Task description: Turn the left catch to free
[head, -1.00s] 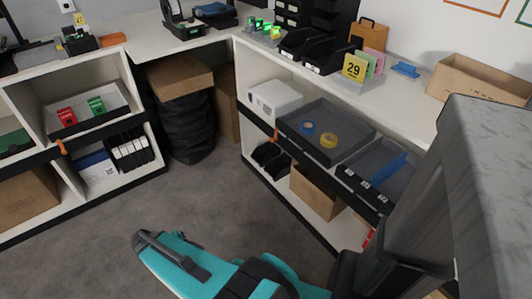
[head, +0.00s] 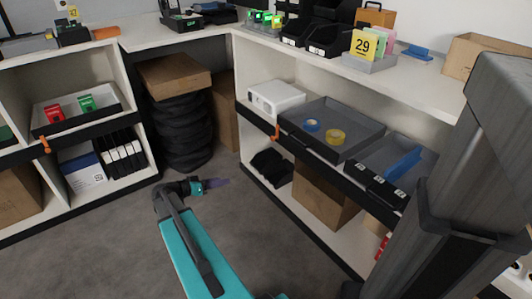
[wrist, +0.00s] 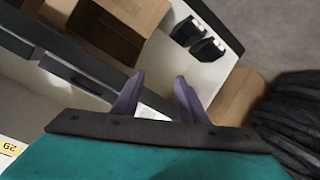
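Two orange catches show in the head view. One catch (head: 45,145) is on the black front rail of the left shelf unit. The other catch (head: 277,131) is on the black rail of the right shelf unit, near the left end of its drawers. Both hang roughly downward. My gripper (head: 222,183) is over the floor between the two units, below and left of the right unit's catch and clear of both. In the wrist view my gripper (wrist: 155,92) has two purple fingers, apart with nothing between them. I make out neither catch in the wrist view.
A grey tray (head: 340,108) with blue and yellow tape rolls sits right of the right unit's catch. A white box (head: 275,97) stands behind it. The grey floor (head: 110,235) is open.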

